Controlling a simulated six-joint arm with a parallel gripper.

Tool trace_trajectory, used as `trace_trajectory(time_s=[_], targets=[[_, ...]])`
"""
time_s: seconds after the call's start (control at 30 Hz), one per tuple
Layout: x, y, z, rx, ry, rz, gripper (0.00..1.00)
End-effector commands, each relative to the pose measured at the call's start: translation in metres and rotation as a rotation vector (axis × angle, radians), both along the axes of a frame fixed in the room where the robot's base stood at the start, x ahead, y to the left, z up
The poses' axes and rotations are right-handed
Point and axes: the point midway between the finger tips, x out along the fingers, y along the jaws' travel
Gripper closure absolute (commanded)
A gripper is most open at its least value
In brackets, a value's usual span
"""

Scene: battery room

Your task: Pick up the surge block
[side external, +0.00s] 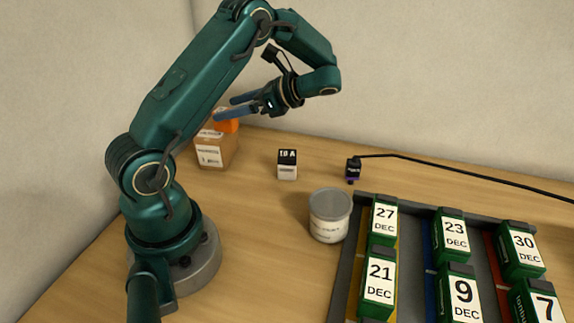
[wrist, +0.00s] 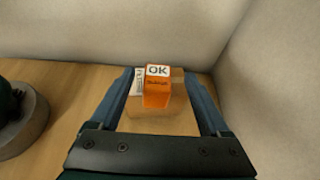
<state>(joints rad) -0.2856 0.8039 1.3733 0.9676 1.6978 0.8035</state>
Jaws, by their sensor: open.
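The surge block appears to be the orange block (side external: 226,126), on top of a cardboard box (side external: 215,151) near the back wall. In the wrist view the orange block (wrist: 157,95) has a white panel reading "OK"; the smaller print below is too small to read surely. The cardboard box (wrist: 160,122) shows under it. My gripper (side external: 225,107) is open and empty, its blue fingers close to the block in the side view. In the wrist view my gripper (wrist: 158,73) has one finger on each side of the block, apart from it. Its exact distance is unclear.
A dark tray (side external: 343,277) with several green dated blocks is at right. Walls rise close behind the box.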

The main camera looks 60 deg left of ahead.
Motion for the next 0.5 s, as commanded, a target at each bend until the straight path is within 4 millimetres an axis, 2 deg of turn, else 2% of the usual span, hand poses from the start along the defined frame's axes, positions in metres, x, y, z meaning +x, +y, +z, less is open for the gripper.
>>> trace_trajectory(time_s=[0.5], targets=[[-0.035, 0.032, -0.024, -0.009, 0.022, 0.014, 0.20]])
